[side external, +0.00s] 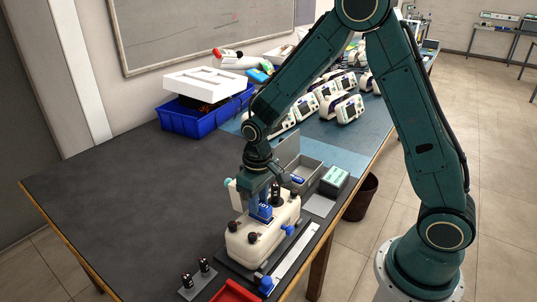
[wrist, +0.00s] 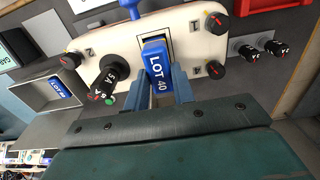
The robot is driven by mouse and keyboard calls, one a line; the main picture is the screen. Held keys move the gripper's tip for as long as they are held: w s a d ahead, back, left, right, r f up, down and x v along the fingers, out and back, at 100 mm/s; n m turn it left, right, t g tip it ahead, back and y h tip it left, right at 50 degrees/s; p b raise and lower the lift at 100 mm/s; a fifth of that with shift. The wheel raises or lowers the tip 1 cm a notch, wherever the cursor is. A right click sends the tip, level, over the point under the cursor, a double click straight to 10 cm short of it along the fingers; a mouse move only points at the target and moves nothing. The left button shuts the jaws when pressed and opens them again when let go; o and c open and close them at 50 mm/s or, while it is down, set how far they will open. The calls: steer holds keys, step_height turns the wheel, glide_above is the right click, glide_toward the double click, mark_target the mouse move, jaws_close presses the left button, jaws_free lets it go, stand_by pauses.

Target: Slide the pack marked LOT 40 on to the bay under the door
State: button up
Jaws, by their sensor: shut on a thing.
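A blue pack (wrist: 158,66) with white LOT 40 lettering is between the fingers of my gripper (wrist: 164,94), which is shut on it. In the side view the pack (side external: 262,213) and my gripper (side external: 263,203) are over a cream monitor housing (side external: 257,240). In the wrist view the pack's far end overlaps a dark-edged rectangular opening (wrist: 166,26) in the housing (wrist: 187,45); how deep it sits I cannot tell. Another blue pack (wrist: 62,88) lies in a grey box (wrist: 45,97); its lot number is too small to read. I cannot make out a door clearly.
Black knobs with red marks surround the opening. Two more black knobs stand in a grey holder (side external: 198,280). A red tray (side external: 235,292) and blue clamp handle (side external: 267,284) are near the front. The left tabletop is clear.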

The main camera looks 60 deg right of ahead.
steer(key=shift+f, duration=0.75)
stand_by(0.8)
steer(key=o, duration=1)
steer(key=shift+o, duration=0.2)
steer(key=shift+r, duration=0.1)
step_height(320, 180, up, 14)
steer(key=shift+f, duration=0.2)
